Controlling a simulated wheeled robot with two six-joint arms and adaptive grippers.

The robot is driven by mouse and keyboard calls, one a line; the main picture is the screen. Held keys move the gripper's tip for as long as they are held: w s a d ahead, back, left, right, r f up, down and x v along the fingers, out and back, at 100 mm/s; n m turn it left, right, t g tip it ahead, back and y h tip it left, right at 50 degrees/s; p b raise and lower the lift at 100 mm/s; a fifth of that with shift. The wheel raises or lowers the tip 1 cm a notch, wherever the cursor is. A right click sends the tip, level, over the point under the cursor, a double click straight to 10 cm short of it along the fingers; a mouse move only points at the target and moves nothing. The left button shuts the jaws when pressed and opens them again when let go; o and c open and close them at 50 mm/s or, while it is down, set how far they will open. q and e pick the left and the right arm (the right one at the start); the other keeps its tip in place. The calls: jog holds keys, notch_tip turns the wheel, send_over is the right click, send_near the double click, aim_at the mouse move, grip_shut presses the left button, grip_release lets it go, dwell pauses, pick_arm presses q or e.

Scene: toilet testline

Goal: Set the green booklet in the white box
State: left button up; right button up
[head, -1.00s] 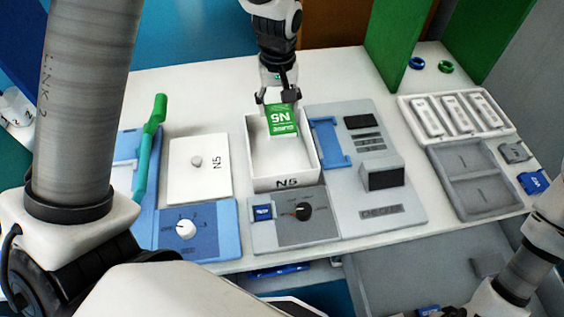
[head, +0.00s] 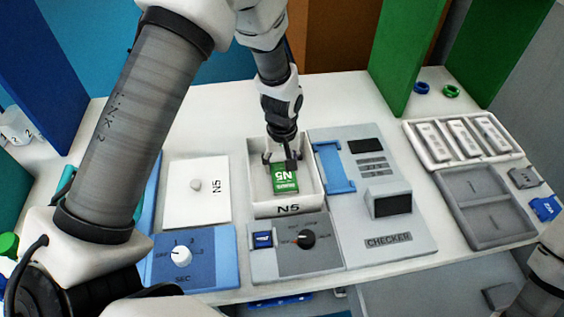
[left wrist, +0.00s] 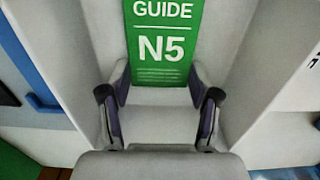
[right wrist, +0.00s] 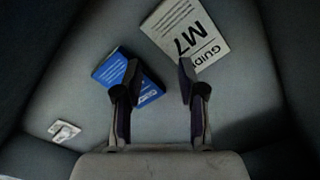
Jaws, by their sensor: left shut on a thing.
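The green booklet (head: 285,179), marked GUIDE N5, is inside the white box (head: 288,209), which has N5 on its front wall. My left gripper (head: 282,160) reaches down into the box from the back and is shut on the booklet. In the left wrist view the fingers (left wrist: 160,88) hold the booklet (left wrist: 161,45) by its two side edges. I cannot tell whether the booklet rests on the box floor. My right gripper (right wrist: 157,85) is open and empty, above a grey surface with a blue booklet (right wrist: 118,75) and a white M7 guide (right wrist: 187,35).
A white lid (head: 190,207) marked N5 lies left of the box. A grey checker (head: 388,240) stands right of it, and dial panels (head: 187,270) stand in front. A white tray (head: 440,160) and a grey tray (head: 485,235) are at the right.

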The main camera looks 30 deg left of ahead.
aim_at(282, 167)
pick_arm(q)
jog(key=shift+f, duration=0.2)
jog(key=o, duration=1.2)
jog(key=shift+c, duration=0.2)
jog(key=shift+r, duration=0.15)
notch_tip(282, 167, up, 12)
jog(key=shift+b, duration=0.3)
